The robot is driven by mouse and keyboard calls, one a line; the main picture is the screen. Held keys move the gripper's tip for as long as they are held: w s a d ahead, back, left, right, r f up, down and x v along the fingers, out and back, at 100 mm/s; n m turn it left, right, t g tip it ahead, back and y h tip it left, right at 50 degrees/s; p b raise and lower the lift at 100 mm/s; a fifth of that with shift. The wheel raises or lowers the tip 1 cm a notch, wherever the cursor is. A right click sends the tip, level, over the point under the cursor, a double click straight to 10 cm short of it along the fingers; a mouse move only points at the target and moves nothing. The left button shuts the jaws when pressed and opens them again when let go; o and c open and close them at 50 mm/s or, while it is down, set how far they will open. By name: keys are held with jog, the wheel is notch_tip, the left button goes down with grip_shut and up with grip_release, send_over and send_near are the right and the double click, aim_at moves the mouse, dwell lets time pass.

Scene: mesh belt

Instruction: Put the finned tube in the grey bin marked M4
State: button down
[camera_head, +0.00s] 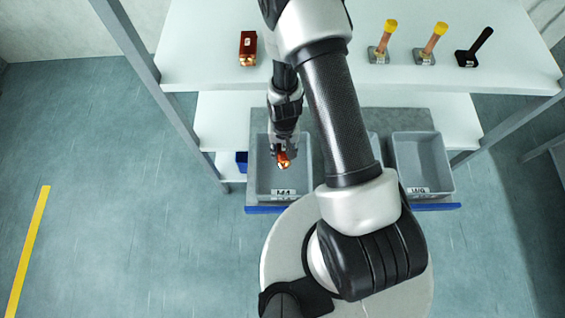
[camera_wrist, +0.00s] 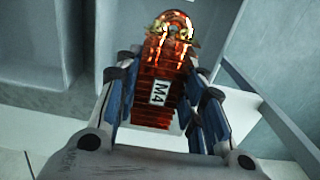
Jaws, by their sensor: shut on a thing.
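The finned tube (camera_wrist: 150,88) is a copper-red ribbed piece with a white M4 label, seen in the wrist view. It also shows in the head view (camera_head: 284,161) as a small orange shape. My gripper (camera_wrist: 165,95) is shut on it, with a finger on each side. In the head view my gripper (camera_head: 283,152) points down over the grey bin marked M4 (camera_head: 270,184), on the lower shelf. The tube appears above or within the bin's opening; its exact height is unclear. The bin's inside looks empty where visible.
Another grey bin (camera_head: 420,190) stands to the right, and one between is mostly hidden by my arm. The upper shelf (camera_head: 330,75) holds a reddish-brown labelled part (camera_head: 248,47), two yellow-topped pieces (camera_head: 431,42) and a black piece (camera_head: 474,47). Its front edge is close to my arm.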

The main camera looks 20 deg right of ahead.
notch_tip(320, 180, down, 15)
jog(key=b, duration=1.2)
jog(key=shift+w, duration=0.15)
jog(key=shift+f+b, duration=0.1)
jog(key=shift+b, duration=0.2)
jog(key=shift+f, duration=0.2)
jog(key=c, duration=1.1)
grip_release()
jog(key=shift+r, duration=0.1)
jog(key=shift+o, duration=0.2)
